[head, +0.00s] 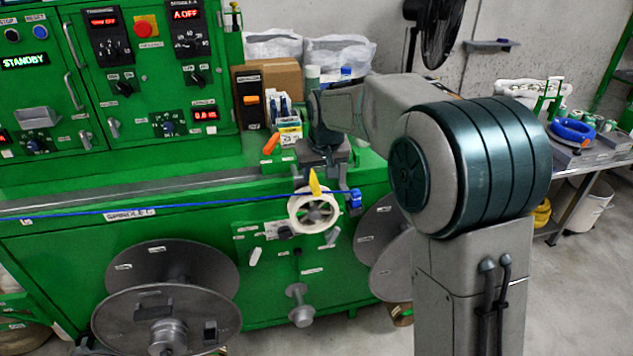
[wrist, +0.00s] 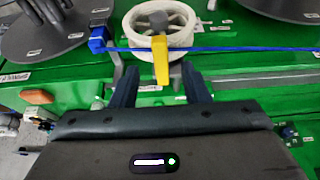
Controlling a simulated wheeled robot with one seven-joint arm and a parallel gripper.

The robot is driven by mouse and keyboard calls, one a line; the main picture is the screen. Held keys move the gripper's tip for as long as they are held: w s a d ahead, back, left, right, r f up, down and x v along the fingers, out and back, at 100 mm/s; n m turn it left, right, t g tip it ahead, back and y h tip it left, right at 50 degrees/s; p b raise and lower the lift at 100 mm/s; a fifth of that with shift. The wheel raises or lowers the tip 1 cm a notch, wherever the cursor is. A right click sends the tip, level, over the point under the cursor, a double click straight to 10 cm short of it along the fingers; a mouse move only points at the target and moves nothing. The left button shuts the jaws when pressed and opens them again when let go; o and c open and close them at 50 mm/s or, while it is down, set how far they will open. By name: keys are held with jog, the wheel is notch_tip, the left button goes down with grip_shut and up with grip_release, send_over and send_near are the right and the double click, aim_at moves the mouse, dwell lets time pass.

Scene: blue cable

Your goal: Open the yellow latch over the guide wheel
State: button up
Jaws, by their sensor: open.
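I cannot tell whether either finger touches the latch.
The blue cable (head: 150,207) stretches left along the machine front. A blue clip (head: 354,199) sits right of the wheel. Large grey reels (head: 165,300) hang below. An orange-handled tool (head: 271,143) and small boxes (head: 289,131) lie on the machine top near my gripper.

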aim_at(316, 187)
jog(key=x, duration=0.6)
jog(key=shift+r+p, duration=0.1)
jog(key=shift+p, duration=0.25)
grip_shut()
